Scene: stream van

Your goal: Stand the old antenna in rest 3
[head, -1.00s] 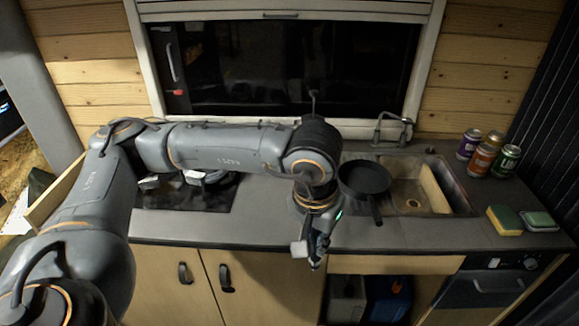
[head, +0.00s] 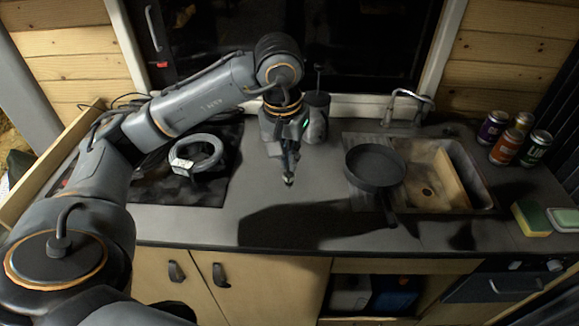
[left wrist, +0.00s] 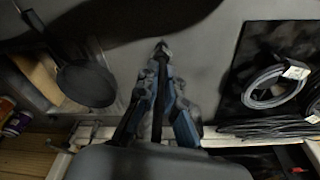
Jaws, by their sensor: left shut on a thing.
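My left gripper (head: 288,177) hangs above the middle of the counter, pointing down. In the left wrist view its fingers (left wrist: 162,78) are shut around a slim dark rod (left wrist: 158,110) with a dark pointed tip; I take this to be the old antenna. The rod runs along between the fingers, and much of it is hidden by them and the wrist. In the head view only a small dark tip shows below the fingers. I cannot make out a numbered rest in either view. My right gripper is not in view.
A dark cylinder with a thin upright rod (head: 317,117) stands just behind the gripper. A black pan (head: 374,167) and sink (head: 455,180) lie to the right. Coiled cable (head: 197,153) rests on a black panel at left. Cans (head: 506,147) stand far right. The counter's front middle is clear.

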